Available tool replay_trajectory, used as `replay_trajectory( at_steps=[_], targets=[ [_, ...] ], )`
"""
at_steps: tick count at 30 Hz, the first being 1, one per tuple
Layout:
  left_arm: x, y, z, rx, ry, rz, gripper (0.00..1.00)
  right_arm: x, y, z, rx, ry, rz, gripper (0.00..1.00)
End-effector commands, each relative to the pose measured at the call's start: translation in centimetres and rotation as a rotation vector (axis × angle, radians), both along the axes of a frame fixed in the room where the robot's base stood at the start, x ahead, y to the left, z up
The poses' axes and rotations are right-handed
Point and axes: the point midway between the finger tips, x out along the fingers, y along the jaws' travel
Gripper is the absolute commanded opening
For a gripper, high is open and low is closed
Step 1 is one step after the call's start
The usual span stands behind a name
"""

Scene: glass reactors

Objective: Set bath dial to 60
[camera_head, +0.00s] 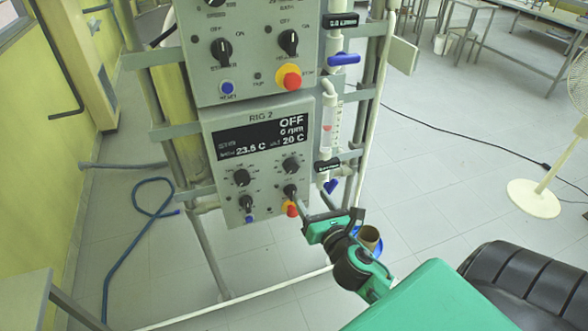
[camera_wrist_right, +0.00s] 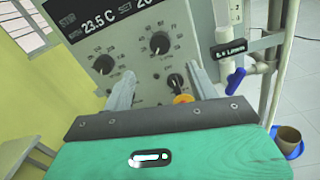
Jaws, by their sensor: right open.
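The RIG 2 panel (camera_head: 219,152) hangs on a metal frame, its display reading OFF, 0 rpm, 23.5 C and set 20 C. Two black dials sit under the display, the left one (camera_head: 241,178) and the right one (camera_head: 291,164). In the right wrist view, the right dial (camera_wrist_right: 160,43) has a numbered scale; its name is too small to read. My right gripper (camera_head: 314,200) is open and empty at the panel's lower right. In the right wrist view its fingers (camera_wrist_right: 160,84) point at the panel, below the right dial. My left gripper is not in view.
A black switch (camera_wrist_right: 176,80) and a red-and-yellow button (camera_wrist_right: 182,98) lie between the fingers in view. A pipe with a blue valve handle (camera_wrist_right: 235,80) runs just right of the panel. A second control panel (camera_head: 250,50) is above. A brown cup (camera_head: 369,237) stands lower right.

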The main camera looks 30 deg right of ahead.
Motion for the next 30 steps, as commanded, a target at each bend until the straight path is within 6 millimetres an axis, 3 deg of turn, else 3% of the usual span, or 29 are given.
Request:
replay_trajectory(
  at_steps=[18, 24, 30],
  targets=[
    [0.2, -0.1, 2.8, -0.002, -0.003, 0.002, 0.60, 9.8, -1.8, 0.2, 0.005, 0.000, 0.000, 0.59],
    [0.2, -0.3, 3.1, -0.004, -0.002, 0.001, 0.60, 11.4, -2.2, 0.0, 0.004, 0.001, 0.000, 0.59],
    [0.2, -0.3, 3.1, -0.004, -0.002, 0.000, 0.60, 11.8, -2.2, 0.0, 0.004, 0.001, 0.001, 0.59]
  ],
)
